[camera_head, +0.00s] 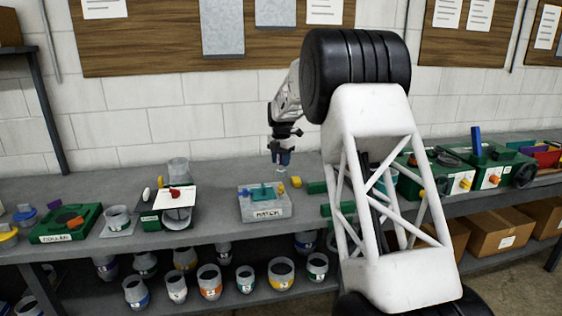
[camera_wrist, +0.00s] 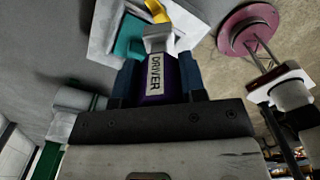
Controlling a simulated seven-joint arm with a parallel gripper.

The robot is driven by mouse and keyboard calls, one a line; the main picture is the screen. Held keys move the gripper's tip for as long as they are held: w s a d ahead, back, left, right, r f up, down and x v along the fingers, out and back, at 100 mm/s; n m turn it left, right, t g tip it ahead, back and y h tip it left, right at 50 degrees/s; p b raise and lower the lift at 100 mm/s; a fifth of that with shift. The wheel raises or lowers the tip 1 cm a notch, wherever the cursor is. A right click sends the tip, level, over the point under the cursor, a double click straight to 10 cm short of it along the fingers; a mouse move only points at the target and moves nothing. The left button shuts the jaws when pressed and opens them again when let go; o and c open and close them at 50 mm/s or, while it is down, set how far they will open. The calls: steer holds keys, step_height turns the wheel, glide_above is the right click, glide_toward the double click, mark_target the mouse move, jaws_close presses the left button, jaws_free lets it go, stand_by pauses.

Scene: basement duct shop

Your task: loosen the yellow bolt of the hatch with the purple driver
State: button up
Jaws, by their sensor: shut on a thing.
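My gripper (camera_wrist: 158,76) is shut on the purple driver (camera_wrist: 154,83), which carries a DRIVER label, in the wrist view. The driver's grey tip points at a yellow piece (camera_wrist: 176,18), likely the bolt; I cannot tell whether they touch. In the head view, my gripper (camera_head: 282,148) is above the grey hatch block (camera_head: 266,210) on the bench, near its right back corner. The hatch has a teal part (camera_head: 262,190) on top. A small yellow piece (camera_head: 296,181) shows at its right; the hatch also shows in the wrist view (camera_wrist: 104,28).
A white plate with a red piece (camera_head: 175,193) and a green box (camera_head: 68,222) are to the left. Green boxes (camera_head: 488,168) with orange knobs stand right, partly behind my arm. Several pots fill the lower shelf. A mauve disc (camera_wrist: 246,27) shows in the wrist view.

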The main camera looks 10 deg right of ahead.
mark_target(281, 170)
steer(key=m, duration=0.6)
steer(key=shift+r+m, duration=0.3)
steer(key=shift+r, duration=0.05)
steer(key=m, duration=0.6)
steer(key=shift+r+m, duration=0.3)
steer(key=shift+r, duration=0.05)
steer(key=shift+f, duration=0.1)
steer(key=shift+f, duration=2.4)
steer(key=shift+f, duration=1)
stand_by(0.6)
steer(key=shift+n, duration=1.7)
